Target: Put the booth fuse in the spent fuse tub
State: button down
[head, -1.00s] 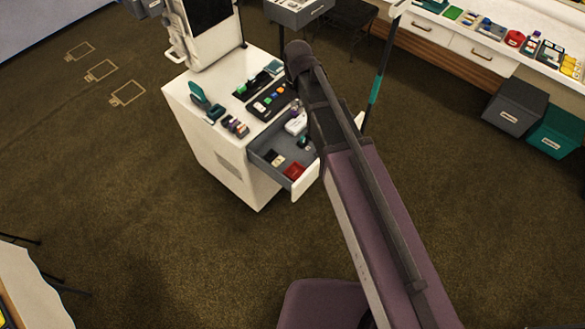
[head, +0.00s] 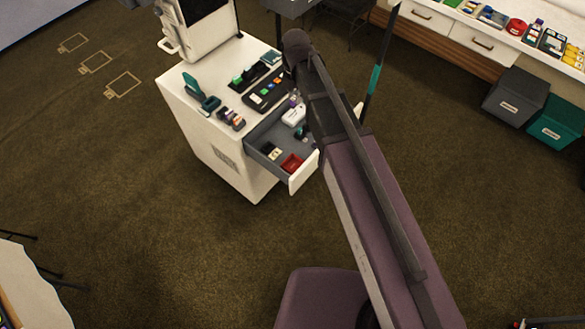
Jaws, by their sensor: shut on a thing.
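An open grey drawer (head: 262,138) sticks out of the white cabinet. A small red open tub (head: 291,163) is in its front part; no label is readable, so I cannot tell if it is the spent fuse tub. A small black and cream item (head: 270,151) lies beside the tub. A white box (head: 293,117) with something purple near it sits farther back. I cannot make out the booth fuse. My arm crosses the right of the drawer, and my gripper is hidden behind it.
The cabinet top holds a teal device (head: 201,93), a dark button panel (head: 266,94) and small coloured items. A grey bin (head: 516,96) and a teal bin (head: 556,122) stand by the counter at right. The carpet in front is clear.

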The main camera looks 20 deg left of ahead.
jog(key=b, duration=2.9)
send_over(293, 166)
notch_tip(293, 166, down, 30)
jog(key=r, duration=0.1)
jog(key=shift+s+f, duration=0.1)
jog(key=shift+f, duration=0.15)
notch_tip(293, 166, down, 6)
jog(key=b, duration=0.6)
jog(key=shift+f, duration=0.1)
jog(key=shift+f+b, duration=1.9)
jog(key=shift+f, duration=0.15)
jog(key=c, duration=0.9)
grip_release()
